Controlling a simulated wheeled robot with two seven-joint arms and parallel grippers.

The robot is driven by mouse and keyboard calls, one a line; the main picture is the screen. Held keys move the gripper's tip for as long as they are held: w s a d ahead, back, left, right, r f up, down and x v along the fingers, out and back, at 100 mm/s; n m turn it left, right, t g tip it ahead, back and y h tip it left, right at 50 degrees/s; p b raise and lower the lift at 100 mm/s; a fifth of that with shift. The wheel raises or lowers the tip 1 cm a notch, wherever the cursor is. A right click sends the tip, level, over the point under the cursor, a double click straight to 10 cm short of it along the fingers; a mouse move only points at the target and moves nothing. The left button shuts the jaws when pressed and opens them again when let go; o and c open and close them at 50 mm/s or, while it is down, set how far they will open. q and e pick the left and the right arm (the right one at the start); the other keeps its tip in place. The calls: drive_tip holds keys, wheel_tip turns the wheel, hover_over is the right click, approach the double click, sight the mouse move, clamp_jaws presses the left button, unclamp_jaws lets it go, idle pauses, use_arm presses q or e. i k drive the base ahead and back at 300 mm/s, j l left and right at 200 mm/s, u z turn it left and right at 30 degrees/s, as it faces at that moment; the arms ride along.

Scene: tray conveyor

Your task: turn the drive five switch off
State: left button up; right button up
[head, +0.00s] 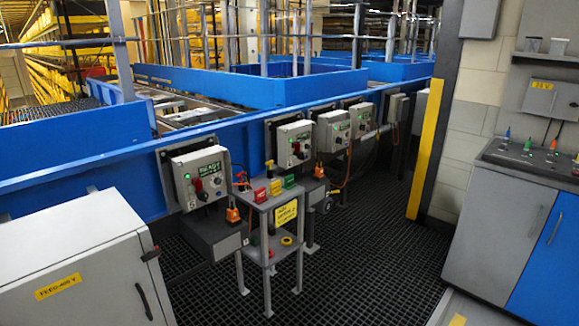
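Several grey control boxes hang along the blue conveyor side. The nearest control box (200,178) has a green-lit display reading like "READY", a red switch handle (197,184) and a dark knob. A second control box (294,144), a third control box (333,130) and a fourth control box (362,119) follow to the right, each with small controls on its face. I cannot read a drive number on any box, so I cannot tell which holds the drive five switch. Neither of my grippers is in view.
A small grey stand (273,215) with red and green items and a yellow sign stands before the boxes. A grey cabinet (75,265) fills the lower left. A workbench (530,200) is at the right. The dark grated floor (370,240) between is clear.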

sight(203, 195)
drive_tip(key=u, duration=0.4)
drive_tip(key=i+l+u, duration=0.95)
drive_tip(key=k+j, duration=0.1)
